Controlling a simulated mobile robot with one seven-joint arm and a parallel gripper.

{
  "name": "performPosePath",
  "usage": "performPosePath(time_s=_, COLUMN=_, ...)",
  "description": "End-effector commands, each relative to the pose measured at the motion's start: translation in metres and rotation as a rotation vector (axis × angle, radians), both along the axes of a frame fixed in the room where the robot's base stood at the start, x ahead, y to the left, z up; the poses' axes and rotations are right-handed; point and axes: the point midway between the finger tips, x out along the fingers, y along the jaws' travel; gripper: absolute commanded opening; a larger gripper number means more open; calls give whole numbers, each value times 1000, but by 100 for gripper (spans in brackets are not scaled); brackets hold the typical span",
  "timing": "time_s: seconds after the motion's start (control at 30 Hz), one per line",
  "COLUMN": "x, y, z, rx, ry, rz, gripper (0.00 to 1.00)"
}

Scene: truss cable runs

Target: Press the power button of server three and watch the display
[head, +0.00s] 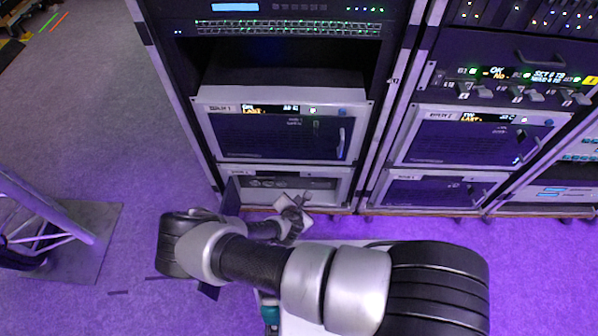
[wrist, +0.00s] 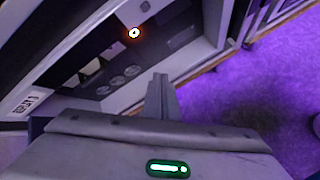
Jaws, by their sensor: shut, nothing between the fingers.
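The lowest unit of the left rack (head: 330,186) is a pale-framed server, partly hidden by my arm in the head view. In the wrist view its front panel (wrist: 180,62) is tilted, and a white label (wrist: 26,104) there seems to end in 3. A small round button with a glowing orange-white ring (wrist: 134,33) is on the panel. My gripper (head: 293,212) is at the front of this unit, low near the floor. In the wrist view my gripper (wrist: 162,92) has its fingers together and empty, apart from the button. No lit display text on this unit is readable.
Above it is a similar unit (head: 280,140) with a lit display (head: 270,109). Another rack stands to the right with its own units (head: 470,140). A truss stand base (head: 85,230) is on the floor at left.

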Motion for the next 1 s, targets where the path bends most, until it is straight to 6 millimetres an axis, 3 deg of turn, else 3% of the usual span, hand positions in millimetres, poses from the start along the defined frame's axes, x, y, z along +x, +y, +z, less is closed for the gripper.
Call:
performPosePath(time_s=0.53, x=70, y=-3, z=0, rx=1, ry=-1, rz=-2, gripper=0)
performPosePath(time_s=1.0, x=83, y=-3, z=0, rx=0, ry=1, rz=-1, gripper=0)
